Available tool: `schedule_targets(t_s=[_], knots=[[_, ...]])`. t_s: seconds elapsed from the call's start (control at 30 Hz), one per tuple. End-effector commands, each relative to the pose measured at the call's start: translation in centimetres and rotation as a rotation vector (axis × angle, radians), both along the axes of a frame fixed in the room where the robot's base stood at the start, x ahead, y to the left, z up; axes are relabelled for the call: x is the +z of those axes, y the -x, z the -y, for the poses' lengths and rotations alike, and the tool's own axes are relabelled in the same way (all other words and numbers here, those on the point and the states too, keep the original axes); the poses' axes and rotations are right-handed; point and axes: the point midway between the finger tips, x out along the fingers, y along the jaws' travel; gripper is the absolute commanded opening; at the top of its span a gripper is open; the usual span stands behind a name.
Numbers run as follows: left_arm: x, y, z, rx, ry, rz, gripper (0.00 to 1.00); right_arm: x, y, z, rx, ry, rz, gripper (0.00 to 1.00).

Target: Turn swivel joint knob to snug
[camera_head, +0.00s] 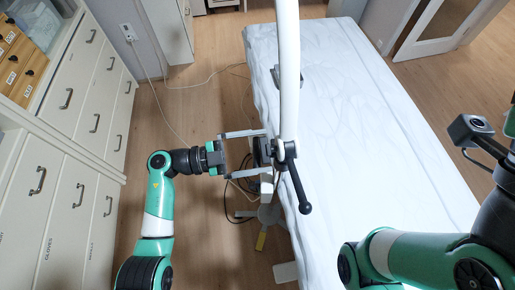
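A white pole (288,70) rises beside the couch (370,110), with a dark swivel joint (283,150) at its lower end. A dark knob-like block (262,151) sticks out from the joint's left side. A black lever with a ball end (298,188) hangs from the joint toward the lower right. My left gripper (264,155) comes from the left with its two long grey fingers wide apart, one above and one below the block. I cannot tell whether either finger touches it. My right arm (425,258) is at the lower right; its fingers do not show.
White cabinets with drawers (70,100) line the left side. A cable (165,100) runs over the wooden floor (185,240). A dark clamp (275,78) sits at the couch edge beside the pole.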

Motion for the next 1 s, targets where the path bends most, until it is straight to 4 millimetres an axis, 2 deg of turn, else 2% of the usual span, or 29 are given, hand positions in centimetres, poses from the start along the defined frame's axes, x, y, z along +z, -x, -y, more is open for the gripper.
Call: schedule_targets(t_s=[0.17, 0.5, 0.6, 0.73, 0.97, 1.0], knots=[[0.1, 0.2, -1.1, 0.002, 0.000, -0.001, 1.00, 0.3, 0.0, 0.0, 0.000, 0.000, 0.000, 0.00], [0.1, 1.8, -8.6, 0.004, 0.000, -0.001, 1.00, 1.3, 0.0, 0.0, 0.000, 0.000, 0.000, 0.00], [0.0, 2.1, -10.2, 0.003, 0.001, 0.000, 1.00, 1.4, 0.0, 0.0, 0.000, 0.000, 0.000, 0.00], [0.0, 2.4, -11.2, 0.001, 0.000, 0.001, 1.00, 1.4, 0.0, 0.0, 0.000, 0.000, 0.000, 0.00], [0.0, 2.5, -11.4, 0.000, 0.000, 0.001, 1.00, 1.4, 0.0, 0.0, 0.000, 0.000, 0.000, 0.00], [0.0, 2.5, -11.4, 0.000, 0.000, 0.001, 0.96, 1.4, 0.0, 0.0, 0.000, 0.000, 0.000, 0.00]])
